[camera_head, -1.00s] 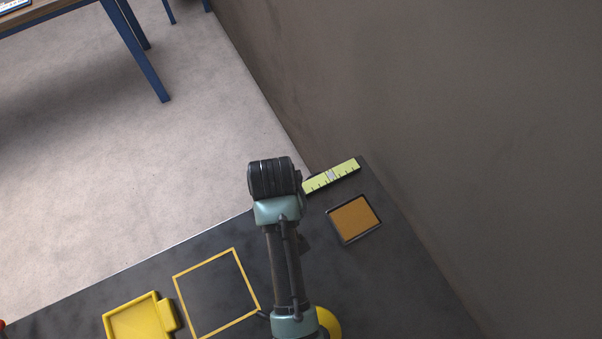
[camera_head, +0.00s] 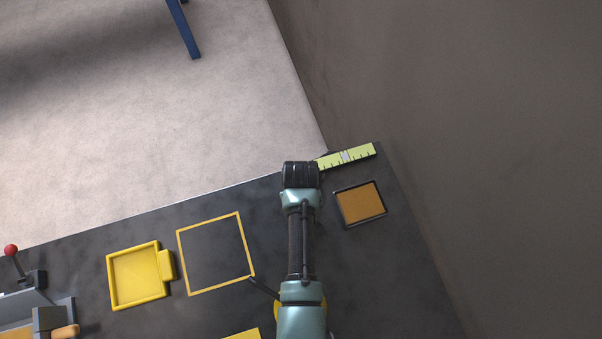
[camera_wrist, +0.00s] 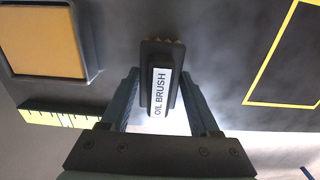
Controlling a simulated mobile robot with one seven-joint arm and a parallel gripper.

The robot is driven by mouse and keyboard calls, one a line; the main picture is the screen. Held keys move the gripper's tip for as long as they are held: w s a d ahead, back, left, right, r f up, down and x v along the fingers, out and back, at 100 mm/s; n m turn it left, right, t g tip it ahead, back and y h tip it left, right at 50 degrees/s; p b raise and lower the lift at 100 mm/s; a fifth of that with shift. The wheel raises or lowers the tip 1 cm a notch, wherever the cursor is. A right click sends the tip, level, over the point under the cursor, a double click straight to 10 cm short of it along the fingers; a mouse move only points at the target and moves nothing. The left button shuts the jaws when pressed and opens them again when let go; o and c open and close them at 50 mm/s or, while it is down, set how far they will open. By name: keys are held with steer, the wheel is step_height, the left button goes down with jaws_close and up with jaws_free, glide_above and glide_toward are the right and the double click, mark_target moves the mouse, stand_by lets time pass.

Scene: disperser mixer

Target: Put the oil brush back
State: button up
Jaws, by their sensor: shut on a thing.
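The oil brush (camera_wrist: 161,88) is a dark block with a white label reading "OIL BRUSH" and a tan bristle edge at its far end. My gripper (camera_wrist: 160,100) is shut on it, one finger on each side, in the wrist view. In the head view my arm hides the gripper and the brush. A dark-rimmed tray with an orange-brown inside (camera_head: 360,204) lies to the right of my arm; it also shows at the upper left of the wrist view (camera_wrist: 45,38). I cannot tell how high the brush is above the table.
A yellow-green ruler-like strip (camera_head: 346,157) lies at the table's far edge near the wall. A yellow outlined square (camera_head: 181,262) and a yellow tray (camera_head: 111,283) are left of my arm. A red-knobbed lever device (camera_head: 12,251) stands at far left. The dark table (camera_head: 410,270) is bare at right.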

steer(key=shift+f, duration=0.1)
steer(key=o, duration=1.2)
